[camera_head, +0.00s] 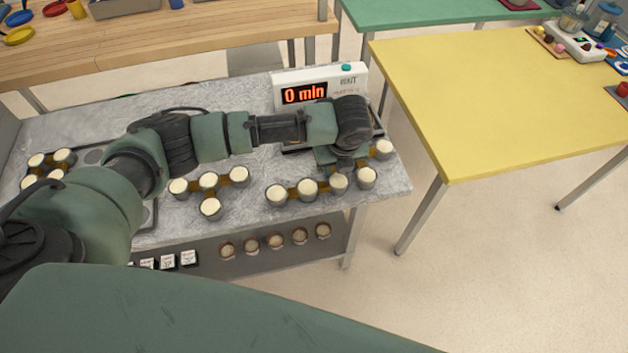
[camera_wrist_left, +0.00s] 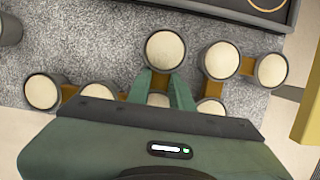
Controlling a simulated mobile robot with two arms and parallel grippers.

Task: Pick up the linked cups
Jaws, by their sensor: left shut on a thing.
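The linked cups are grey cups with cream tops, joined by orange-brown links. One set (camera_head: 307,188) stands at the right front of the grey worktop, under my left gripper (camera_head: 328,160). The gripper hides part of this set in the head view. In the left wrist view, the fingers of my left gripper (camera_wrist_left: 160,80) point down among the cups. They are shut on the set, right at the near side of one cup (camera_wrist_left: 164,50); the exact contact is hard to see. Other linked cups (camera_head: 208,181) stand in the middle, and more (camera_head: 64,156) at the left. My right gripper is not in view.
A timer box (camera_head: 315,88) reading "0 min" stands behind my left gripper. A yellow table (camera_head: 500,95) is to the right, a green table (camera_head: 430,12) behind, and a wooden table (camera_head: 190,42) at the back left. Open floor lies at the lower right.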

